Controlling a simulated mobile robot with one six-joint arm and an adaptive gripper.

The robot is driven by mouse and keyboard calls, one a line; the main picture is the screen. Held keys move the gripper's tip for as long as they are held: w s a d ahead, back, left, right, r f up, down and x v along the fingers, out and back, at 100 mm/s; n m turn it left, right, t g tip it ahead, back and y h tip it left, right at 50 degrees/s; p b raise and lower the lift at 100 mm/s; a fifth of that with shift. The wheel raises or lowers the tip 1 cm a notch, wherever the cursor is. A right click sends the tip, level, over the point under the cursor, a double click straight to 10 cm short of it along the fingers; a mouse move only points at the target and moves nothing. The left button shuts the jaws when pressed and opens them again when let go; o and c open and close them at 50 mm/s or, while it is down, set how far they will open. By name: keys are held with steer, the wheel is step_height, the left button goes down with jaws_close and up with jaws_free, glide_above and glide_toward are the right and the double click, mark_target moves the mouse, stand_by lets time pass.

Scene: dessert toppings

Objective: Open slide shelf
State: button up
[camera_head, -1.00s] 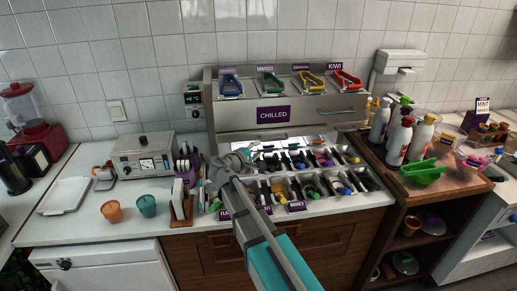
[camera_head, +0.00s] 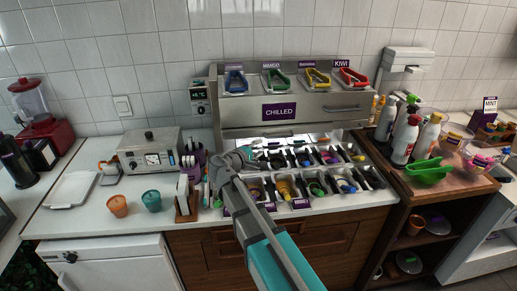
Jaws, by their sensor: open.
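A steel chilled unit (camera_head: 240,115) stands at the back of the counter, with a purple CHILLED label (camera_head: 279,112) and a bar handle (camera_head: 342,108) at the right of its front panel. I cannot tell for sure which part is the slide shelf. Below the panel, a topping rack (camera_head: 292,206) with several filled compartments lies on the counter. My gripper (camera_head: 240,160) is open, over the left end of the rack and left of and below the bar handle, apart from it. My forearm hides part of the rack and the wooden drawer front (camera_head: 335,235) below.
Colored tongs (camera_head: 277,80) lie on top of the unit. A utensil holder (camera_head: 194,165), a toaster-like appliance (camera_head: 150,152) and two cups (camera_head: 151,201) stand at the left.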

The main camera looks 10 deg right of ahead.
mark_target(276, 137)
steer(key=shift+w+a+f, duration=0.15)
steer(key=shift+w+a, duration=0.1)
steer(key=shift+a, duration=0.05)
steer(key=shift+w, duration=0.1)
steer(key=b+x, duration=0.2)
steer(key=x, duration=1.1)
steer(key=shift+w+d, duration=0.25)
steer(key=shift+c, duration=0.3)
jaws_close()
